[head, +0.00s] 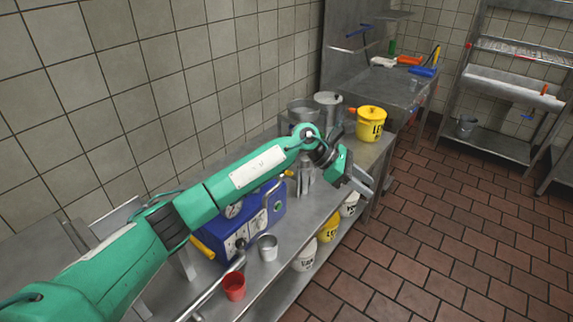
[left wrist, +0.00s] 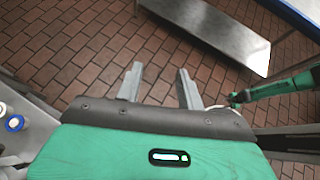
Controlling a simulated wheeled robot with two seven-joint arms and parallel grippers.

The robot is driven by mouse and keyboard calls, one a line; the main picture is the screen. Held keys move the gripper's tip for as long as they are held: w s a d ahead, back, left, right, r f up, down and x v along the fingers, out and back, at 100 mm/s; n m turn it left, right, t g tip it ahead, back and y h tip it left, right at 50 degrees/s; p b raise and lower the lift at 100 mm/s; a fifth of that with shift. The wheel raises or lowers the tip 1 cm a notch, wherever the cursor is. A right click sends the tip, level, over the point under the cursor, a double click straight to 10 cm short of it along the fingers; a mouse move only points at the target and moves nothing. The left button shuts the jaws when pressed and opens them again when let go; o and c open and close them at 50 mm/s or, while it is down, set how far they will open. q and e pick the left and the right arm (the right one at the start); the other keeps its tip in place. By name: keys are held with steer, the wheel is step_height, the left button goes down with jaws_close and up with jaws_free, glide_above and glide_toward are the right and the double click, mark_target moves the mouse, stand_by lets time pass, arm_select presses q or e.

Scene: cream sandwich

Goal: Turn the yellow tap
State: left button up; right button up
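A blue machine (head: 273,212) with round gauges stands on the steel counter, partly hidden behind my left arm. A yellow bar-like part (head: 288,173) shows at its top right edge, and a yellow cylinder (head: 203,247) at its lower left. I cannot tell for sure which yellow part is the tap. My left gripper (head: 366,184) is past the machine's right side, over the counter's front edge and apart from the machine. In the left wrist view my left gripper (left wrist: 160,82) has its two fingers spread, with only floor between them. My right gripper does not show.
A red cup (head: 234,286) and a metal cup (head: 267,247) stand in front of the machine. Several tubs (head: 304,254) sit on the lower shelf. The tiled floor (head: 440,220) is clear.

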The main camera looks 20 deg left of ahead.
arm_select(q)
steer(key=w+a+r+m+y, duration=0.35)
steer(key=a+y, duration=0.35)
steer(key=a, duration=0.5)
step_height(320, 180, up, 7)
steer(key=y, duration=0.5)
glide_above(287, 171)
steer(key=shift+n, duration=0.25)
steer(key=f+p, duration=0.2)
steer(key=f, duration=0.4)
steer(key=f+p, duration=0.3)
steer(key=f, duration=0.3)
steer(key=shift+s+f, duration=0.2)
steer(key=shift+f, duration=0.8)
jaws_close()
